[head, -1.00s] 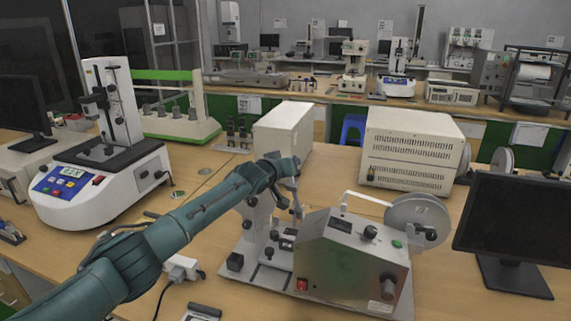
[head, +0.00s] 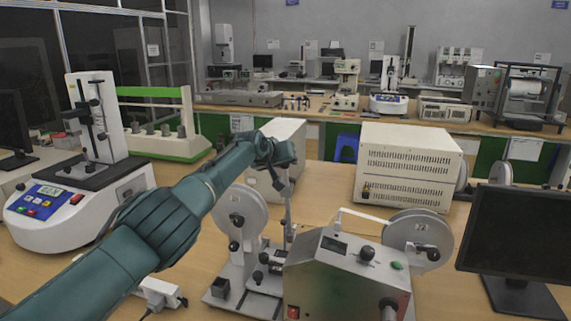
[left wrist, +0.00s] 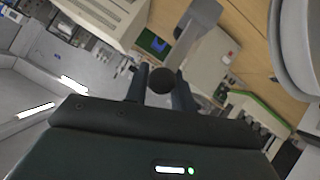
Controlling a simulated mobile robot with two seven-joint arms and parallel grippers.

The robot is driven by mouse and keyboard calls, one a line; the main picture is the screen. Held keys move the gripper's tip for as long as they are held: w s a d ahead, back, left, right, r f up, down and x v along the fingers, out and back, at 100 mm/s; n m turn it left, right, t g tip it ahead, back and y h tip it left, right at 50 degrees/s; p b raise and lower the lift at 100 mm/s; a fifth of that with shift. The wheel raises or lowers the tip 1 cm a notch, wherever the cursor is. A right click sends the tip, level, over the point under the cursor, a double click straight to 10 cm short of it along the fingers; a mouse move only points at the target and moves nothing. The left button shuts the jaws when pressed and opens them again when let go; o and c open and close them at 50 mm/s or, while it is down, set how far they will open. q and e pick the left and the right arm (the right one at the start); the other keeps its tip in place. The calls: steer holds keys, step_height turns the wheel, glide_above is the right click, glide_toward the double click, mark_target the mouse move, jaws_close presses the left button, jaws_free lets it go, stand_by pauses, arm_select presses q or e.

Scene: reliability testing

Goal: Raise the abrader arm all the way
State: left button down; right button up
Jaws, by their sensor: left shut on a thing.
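The abrader (head: 345,272) is a steel-fronted machine on a pale base, with a grey wheel on each side. Its abrader arm (head: 289,208) shows as a thin upright grey piece between the left wheel (head: 241,212) and the steel box. My left gripper (head: 282,178) is at the upper end of this piece, above the box. In the left wrist view, the two fingers (left wrist: 160,88) are shut around a dark round knob (left wrist: 159,79) at the end of the grey arm. The exact contact is small and partly hidden in the head view. My right gripper is not in view.
A black monitor (head: 522,240) stands right of the abrader. A beige vented box (head: 408,165) and a smaller pale box (head: 285,133) stand behind it. A white test machine (head: 80,207) is at the left. A power strip (head: 152,290) lies at the front.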

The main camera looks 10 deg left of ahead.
arm_select(q)
steer(key=shift+s+f, duration=0.1)
steer(key=shift+f, duration=0.15)
steer(key=c, duration=1.2)
jaws_free()
steer(key=shift+c, duration=0.2)
steer(key=shift+r, duration=0.1)
steer(key=shift+r, duration=0.1)
steer(key=shift+a+r+p, duration=0.2)
steer(key=shift+r+p, duration=0.15)
steer(key=shift+s+a+r+p, duration=0.15)
steer(key=shift+s+r+p, duration=0.15)
steer(key=shift+p, duration=0.2)
steer(key=v, duration=1.1)
steer(key=shift+s+b, duration=0.4)
steer(key=shift+s, duration=0.15)
